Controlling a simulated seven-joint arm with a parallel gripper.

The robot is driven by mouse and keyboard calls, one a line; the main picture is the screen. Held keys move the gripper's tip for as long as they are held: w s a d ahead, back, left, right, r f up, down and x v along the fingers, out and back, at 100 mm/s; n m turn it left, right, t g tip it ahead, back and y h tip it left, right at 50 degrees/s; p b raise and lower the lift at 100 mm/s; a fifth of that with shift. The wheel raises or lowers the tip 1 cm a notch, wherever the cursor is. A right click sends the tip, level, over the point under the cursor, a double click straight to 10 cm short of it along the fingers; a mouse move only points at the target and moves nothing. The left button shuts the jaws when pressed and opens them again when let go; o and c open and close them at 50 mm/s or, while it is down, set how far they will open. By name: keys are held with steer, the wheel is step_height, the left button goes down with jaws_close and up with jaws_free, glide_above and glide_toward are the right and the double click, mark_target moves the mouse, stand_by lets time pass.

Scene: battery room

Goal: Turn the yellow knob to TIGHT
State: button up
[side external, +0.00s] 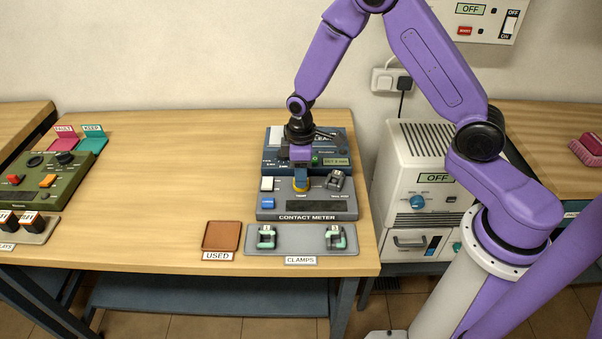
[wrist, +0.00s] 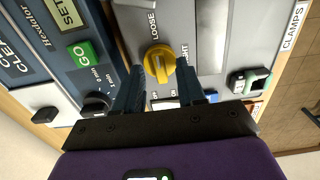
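The yellow knob (wrist: 160,62) is on the grey contact meter (side external: 268,215). In the wrist view its raised grip runs roughly up and down the picture. The word LOOSE (wrist: 153,25) is above it, and a second word at its right is partly hidden. In the side view the knob (side external: 301,186) shows just below my gripper (side external: 301,168). My gripper (wrist: 161,84) is open, its two dark fingers spread apart near the knob's two sides. Nothing is between them except the knob's near edge. I cannot tell whether either finger touches it.
A dark blue device with a green GO button (wrist: 84,53) stands right behind the meter. In front lie a grey CLAMPS tray (side external: 300,249) with two clamps and a brown USED tray (side external: 222,236). A white cabinet (side external: 417,150) stands to the right. The table's middle left is clear.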

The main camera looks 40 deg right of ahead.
steer(key=shift+f, duration=0.35)
jaws_close()
